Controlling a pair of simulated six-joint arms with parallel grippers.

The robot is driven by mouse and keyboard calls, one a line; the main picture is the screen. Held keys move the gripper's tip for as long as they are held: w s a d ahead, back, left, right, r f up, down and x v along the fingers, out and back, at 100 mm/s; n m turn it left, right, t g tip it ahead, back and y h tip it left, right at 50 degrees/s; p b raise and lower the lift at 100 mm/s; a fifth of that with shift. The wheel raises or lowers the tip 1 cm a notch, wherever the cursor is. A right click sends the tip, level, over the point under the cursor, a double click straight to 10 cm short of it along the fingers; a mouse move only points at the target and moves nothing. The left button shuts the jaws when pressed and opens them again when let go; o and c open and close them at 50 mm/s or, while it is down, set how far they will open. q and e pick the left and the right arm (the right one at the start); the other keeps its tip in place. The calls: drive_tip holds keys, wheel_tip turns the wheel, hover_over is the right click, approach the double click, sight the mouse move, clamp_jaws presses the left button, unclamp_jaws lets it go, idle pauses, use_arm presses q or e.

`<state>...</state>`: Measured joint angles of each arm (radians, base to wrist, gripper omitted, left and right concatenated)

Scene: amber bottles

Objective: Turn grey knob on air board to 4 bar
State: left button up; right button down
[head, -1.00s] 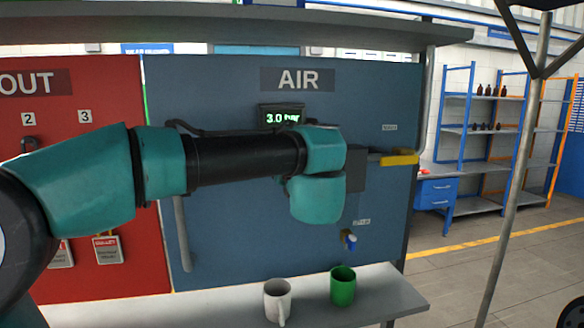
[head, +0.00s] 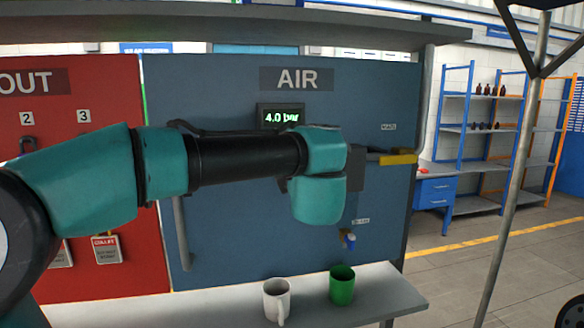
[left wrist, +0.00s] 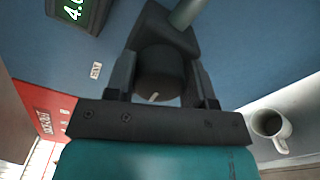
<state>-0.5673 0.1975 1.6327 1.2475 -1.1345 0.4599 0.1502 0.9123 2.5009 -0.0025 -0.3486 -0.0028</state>
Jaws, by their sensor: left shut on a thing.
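The air board (head: 235,230) is a blue panel with an AIR sign. Its display (head: 281,116) reads 4.0 bar in green. In the left wrist view the display (left wrist: 72,10) is partly cut off. The dark grey knob (left wrist: 160,75) sits between the fingers of my left gripper (left wrist: 160,85), which is shut on it. A small pale mark shows on the knob's face. In the head view my left arm hides the knob and the fingers. My right gripper is not in view.
A yellow handle (head: 399,159) sticks out at the board's right side. A blue tap (head: 349,240) is low on the board. A white mug (head: 277,300) and a green mug (head: 342,285) stand on the shelf (head: 215,310) below. The red board (head: 90,190) is at the left.

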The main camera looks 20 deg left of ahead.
use_arm(q)
drive_tip(key=shift+m, duration=0.6)
drive_tip(key=o, duration=0.9)
drive_tip(key=shift+d, duration=0.1)
drive_tip(key=v, duration=1.7)
drive_tip(key=shift+s, duration=0.2)
